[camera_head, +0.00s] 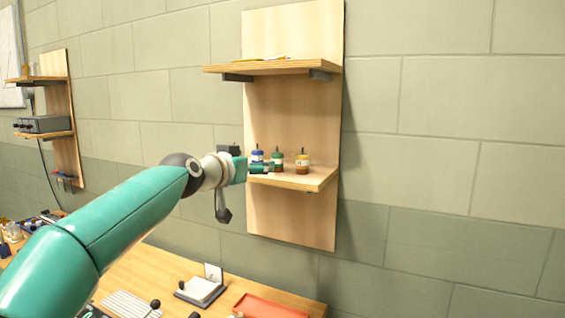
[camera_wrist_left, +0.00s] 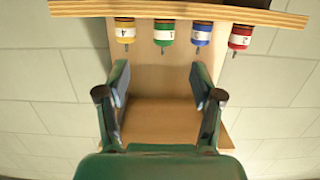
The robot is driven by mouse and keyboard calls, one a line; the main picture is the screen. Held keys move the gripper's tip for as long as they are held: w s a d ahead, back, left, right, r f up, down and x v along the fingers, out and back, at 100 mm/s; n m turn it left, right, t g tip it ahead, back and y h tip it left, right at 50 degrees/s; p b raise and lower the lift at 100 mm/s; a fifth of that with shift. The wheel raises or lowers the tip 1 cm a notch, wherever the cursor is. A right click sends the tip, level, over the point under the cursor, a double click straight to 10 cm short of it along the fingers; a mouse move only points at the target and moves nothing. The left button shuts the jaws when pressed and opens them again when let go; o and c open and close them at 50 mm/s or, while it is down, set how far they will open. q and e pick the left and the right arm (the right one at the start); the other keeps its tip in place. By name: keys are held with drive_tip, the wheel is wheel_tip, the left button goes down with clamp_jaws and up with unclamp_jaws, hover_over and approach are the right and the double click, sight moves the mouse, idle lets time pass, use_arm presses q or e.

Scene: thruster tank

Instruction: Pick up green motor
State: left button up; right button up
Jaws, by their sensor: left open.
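The green motor (camera_head: 277,155) is a small upright cylinder with a white label, standing on the lower wall shelf (camera_head: 318,180) between the blue and yellow motors. In the left wrist view, which is upside down, the green motor (camera_wrist_left: 164,32) hangs at the top, slightly right of centre. My left gripper (camera_head: 261,169) is at the shelf's front in the head view, partly covering the motors' lower parts. In the wrist view my left gripper (camera_wrist_left: 160,92) has its fingers spread and empty, with the green motor beyond the fingertips, apart from them. My right gripper is not in view.
A blue motor (camera_wrist_left: 201,34) and a yellow motor (camera_wrist_left: 125,31) flank the green one; a red motor (camera_wrist_left: 239,38) stands beyond the blue. An upper shelf (camera_head: 290,68) is above. A desk (camera_head: 150,268) below holds a red tray (camera_head: 268,306) and a keyboard (camera_head: 130,303).

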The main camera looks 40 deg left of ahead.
sight(278, 161)
use_arm(q)
drive_tip(key=p+x, duration=0.2)
drive_tip(key=x, duration=0.7)
drive_tip(key=shift+w+p, duration=0.1)
drive_tip(key=shift+p, duration=0.2)
drive_tip(key=x, duration=0.1)
drive_tip(key=p+x, duration=0.1)
drive_tip(key=x, duration=0.1)
drive_tip(key=p+x, duration=0.1)
drive_tip(key=x, duration=0.1)
drive_tip(key=shift+a, duration=0.25)
clamp_jaws()
